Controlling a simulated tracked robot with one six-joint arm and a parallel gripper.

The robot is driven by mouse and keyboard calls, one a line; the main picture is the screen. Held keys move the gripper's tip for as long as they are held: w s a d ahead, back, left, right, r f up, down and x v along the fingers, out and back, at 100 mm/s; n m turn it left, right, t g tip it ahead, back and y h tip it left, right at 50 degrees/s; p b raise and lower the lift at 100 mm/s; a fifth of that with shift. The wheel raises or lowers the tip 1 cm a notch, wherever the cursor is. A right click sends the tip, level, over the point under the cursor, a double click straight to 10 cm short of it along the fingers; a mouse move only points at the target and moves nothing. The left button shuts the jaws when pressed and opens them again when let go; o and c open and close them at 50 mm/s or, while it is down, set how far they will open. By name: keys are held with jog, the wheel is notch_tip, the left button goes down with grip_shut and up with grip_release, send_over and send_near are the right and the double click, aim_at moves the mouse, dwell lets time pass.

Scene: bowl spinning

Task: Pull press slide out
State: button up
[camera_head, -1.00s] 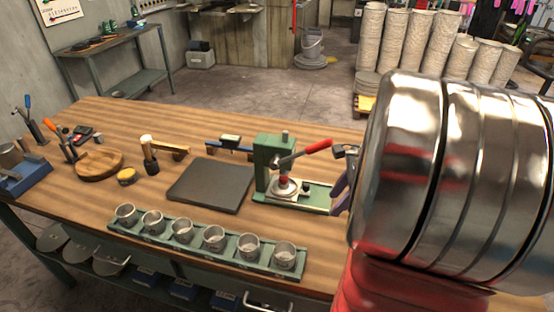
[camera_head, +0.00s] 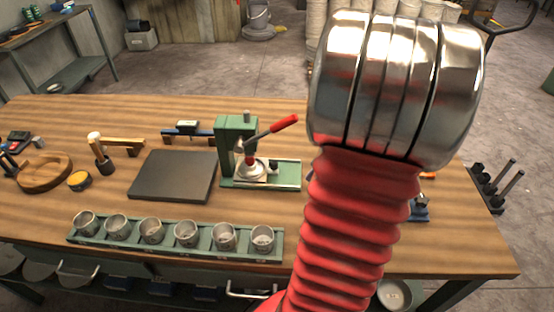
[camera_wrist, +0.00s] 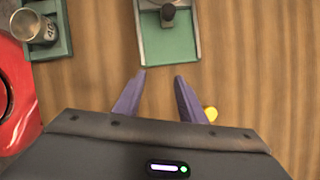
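The green press (camera_head: 237,150) with a red-handled lever (camera_head: 284,123) stands on the wooden bench in the head view. Its green slide (camera_head: 284,174) extends to the right from the press base and carries a small black knob (camera_head: 273,170). In the wrist view the slide's end (camera_wrist: 181,52) and the black knob (camera_wrist: 168,13) show at the top middle. My gripper (camera_wrist: 160,75) has its two purple fingers apart, with nothing between them, just short of the slide's end. In the head view my gripper is hidden behind my arm.
A green rack of several metal cups (camera_head: 185,234) lies along the front; one cup (camera_wrist: 33,27) shows in the wrist view. A dark square slab (camera_head: 172,175) lies left of the press. A black stand with posts (camera_head: 490,183) is at the right edge.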

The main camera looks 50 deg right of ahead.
aim_at(275, 163)
jog(key=w+a, duration=0.1)
jog(key=w, duration=0.2)
jog(key=w+a, duration=0.2)
jog(key=w, duration=0.2)
jog(key=w+a, duration=0.1)
jog(key=w, duration=0.2)
jog(key=shift+w+a, duration=0.2)
jog(key=shift+a, duration=0.15)
jog(key=shift+w+f, duration=0.1)
jog(key=shift+f, duration=0.45)
jog(key=shift+c, duration=0.6)
grip_shut()
